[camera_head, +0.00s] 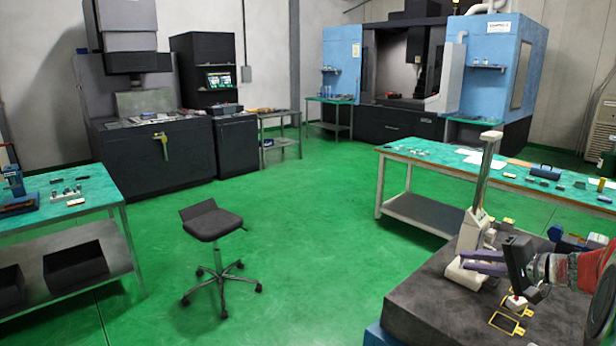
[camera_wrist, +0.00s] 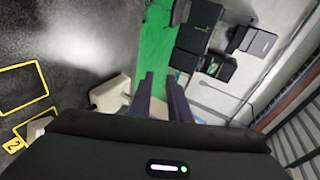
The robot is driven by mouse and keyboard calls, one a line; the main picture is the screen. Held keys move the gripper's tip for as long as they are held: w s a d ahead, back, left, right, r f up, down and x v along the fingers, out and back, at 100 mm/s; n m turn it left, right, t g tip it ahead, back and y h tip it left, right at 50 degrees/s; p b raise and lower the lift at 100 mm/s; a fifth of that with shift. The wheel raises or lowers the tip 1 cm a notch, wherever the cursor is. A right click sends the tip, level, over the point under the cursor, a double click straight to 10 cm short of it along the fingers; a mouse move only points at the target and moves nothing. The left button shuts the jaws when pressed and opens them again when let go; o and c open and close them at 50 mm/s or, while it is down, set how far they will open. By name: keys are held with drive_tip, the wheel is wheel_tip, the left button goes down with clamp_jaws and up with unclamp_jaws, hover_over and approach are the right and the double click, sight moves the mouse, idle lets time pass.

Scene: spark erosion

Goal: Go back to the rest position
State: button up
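My gripper (camera_head: 464,261) is at the lower right in the head view, with its two purple fingers pointing left above the dark stone slab (camera_head: 425,295). In the wrist view the fingers of my gripper (camera_wrist: 162,76) stand apart with a narrow gap. Nothing is held between them. In the head view the fingers overlap the pale foot of an upright metal column stand (camera_head: 485,185). I cannot tell whether they touch it. A small white piece with a red top (camera_head: 515,301) sits on the slab below my gripper.
Yellow outlined frames (camera_head: 506,324) mark the slab; one also shows in the wrist view (camera_wrist: 22,86). A long green-topped bench (camera_head: 440,160) stands behind. A black stool (camera_head: 212,224) stands on open green floor. Another bench (camera_head: 100,190) is at left.

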drive_tip(key=s+a+r+n+g, duration=0.15)
drive_tip(key=s+a, duration=0.25)
drive_tip(key=a, duration=0.4)
drive_tip(key=s+a+n+g+h, duration=0.1)
drive_tip(key=s+a+n+g, duration=0.1)
drive_tip(key=s+a, duration=0.35)
drive_tip(key=s+a+r+n+g, duration=0.1)
drive_tip(key=s+a+n+g, duration=0.15)
drive_tip(key=a, duration=0.65)
drive_tip(key=s+a+f+n+h, duration=0.1)
drive_tip(key=s+a+n+h, duration=0.1)
drive_tip(key=s, duration=0.8)
drive_tip(key=s+a+f+n+h, duration=0.2)
drive_tip(key=s+a+h, duration=0.1)
drive_tip(key=s, duration=0.7)
drive_tip(key=shift+a+n, duration=0.3)
drive_tip(key=shift+a, duration=0.45)
drive_tip(key=shift+c, duration=0.3)
